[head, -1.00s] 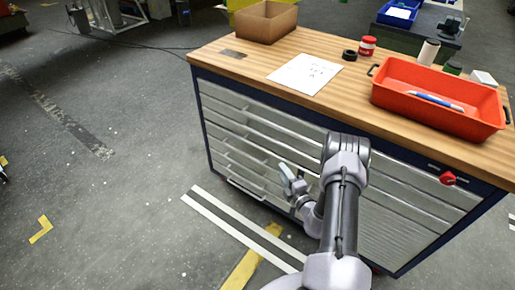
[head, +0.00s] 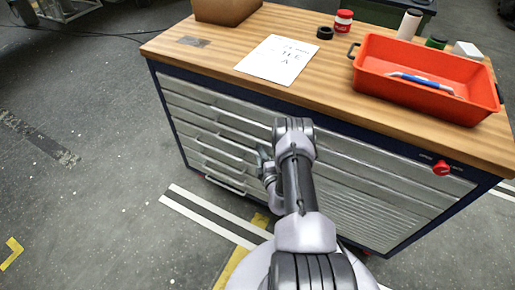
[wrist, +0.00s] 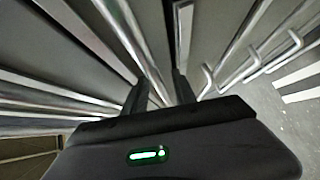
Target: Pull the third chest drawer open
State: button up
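The chest (head: 340,195) has grey drawer fronts in a dark blue frame. Its drawers are stacked, with long pale handles and edges, and all look shut or nearly so. Which one is the third is hard to tell behind my arm. My gripper (head: 264,162) is close to the drawer fronts left of the chest's middle, partly hidden by my arm. In the wrist view my gripper (wrist: 160,92) shows two dark fingers apart, with a long metal drawer bar (wrist: 138,45) running between them. Contact with the bar cannot be told.
The wooden top holds a red tray (head: 425,78) with a blue-and-white tool, a paper sheet (head: 278,60), a cardboard box (head: 226,10) and small containers. A red knob (head: 441,168) juts from the right front. Open floor lies left of the chest.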

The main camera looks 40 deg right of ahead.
jog(key=shift+w, duration=0.1)
grip_shut()
dwell(1.4)
